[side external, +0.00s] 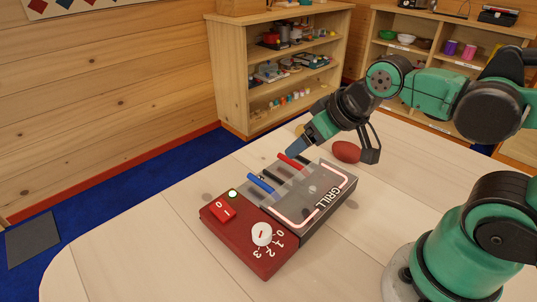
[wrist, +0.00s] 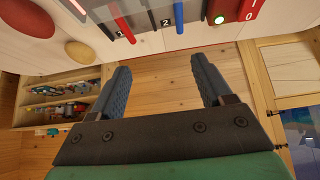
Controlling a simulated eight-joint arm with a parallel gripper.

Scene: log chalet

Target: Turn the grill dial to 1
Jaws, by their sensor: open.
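The grill (side external: 300,205) lies on the pale table, a grey unit with a red control panel (side external: 243,240) at its near left end. On that panel is a round white dial (side external: 262,233) with a thin mark, beside the numbers 0 to 3. I cannot tell which number the mark points at. My gripper (side external: 331,154) is open and empty, above the far side of the grill, well apart from the dial. In the wrist view my gripper (wrist: 161,66) has its fingers spread, and the dial is out of sight.
A red switch (side external: 222,209) and a lit green lamp (side external: 232,193) are on the panel. A blue lever (side external: 261,183) and a red lever (side external: 291,161) stick out from the grill's side. A red oval object (side external: 346,151) lies behind. The table's front left is clear.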

